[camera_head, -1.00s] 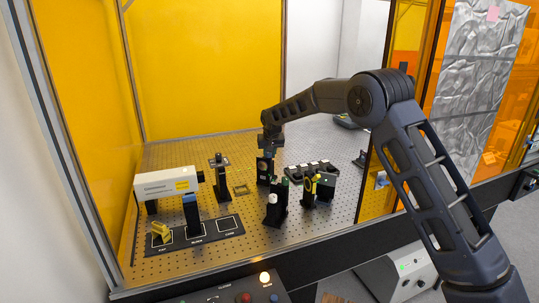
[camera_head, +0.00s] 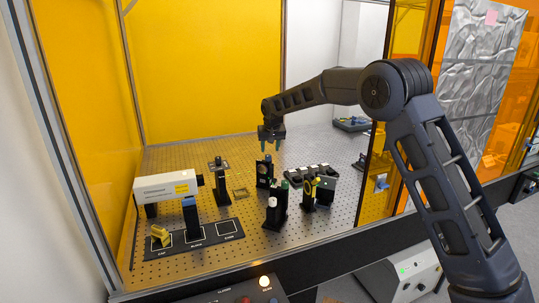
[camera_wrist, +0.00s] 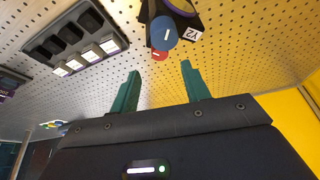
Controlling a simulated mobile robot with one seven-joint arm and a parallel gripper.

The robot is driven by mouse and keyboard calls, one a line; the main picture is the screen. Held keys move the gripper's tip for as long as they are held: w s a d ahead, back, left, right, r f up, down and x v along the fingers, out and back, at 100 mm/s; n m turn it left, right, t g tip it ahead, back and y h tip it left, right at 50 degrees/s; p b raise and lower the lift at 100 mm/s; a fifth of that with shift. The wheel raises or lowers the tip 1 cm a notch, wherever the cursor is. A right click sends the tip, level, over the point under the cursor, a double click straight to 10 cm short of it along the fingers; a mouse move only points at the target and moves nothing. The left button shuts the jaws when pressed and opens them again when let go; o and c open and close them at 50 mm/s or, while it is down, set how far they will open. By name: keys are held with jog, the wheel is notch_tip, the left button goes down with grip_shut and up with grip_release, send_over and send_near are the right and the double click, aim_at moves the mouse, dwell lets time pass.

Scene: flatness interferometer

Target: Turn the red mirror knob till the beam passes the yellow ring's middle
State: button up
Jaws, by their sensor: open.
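My gripper (camera_head: 271,146) is open and empty, above the dark mirror mount (camera_head: 264,172) on the perforated table. In the wrist view the open fingers (camera_wrist: 160,72) point toward the mount, with a small red knob (camera_wrist: 159,55) between and beyond the fingertips, apart from them. A larger blue knob (camera_wrist: 164,30) sits beside it, next to a white label (camera_wrist: 192,33). In the head view a yellow ring (camera_head: 312,188) stands on a dark post right of the mount. I cannot make out the beam in relation to the ring.
A white laser box (camera_head: 166,187) stands at the left, behind a dark labelled mat (camera_head: 222,231) with a yellow piece (camera_head: 159,235). Black posts (camera_head: 275,210) stand in front of the mount. Orange panels (camera_head: 205,70) enclose the table.

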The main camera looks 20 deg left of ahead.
jog(key=shift+v, duration=2.1)
jog(key=shift+w, duration=0.1)
notch_tip(320, 180, up, 11)
dwell(1.1)
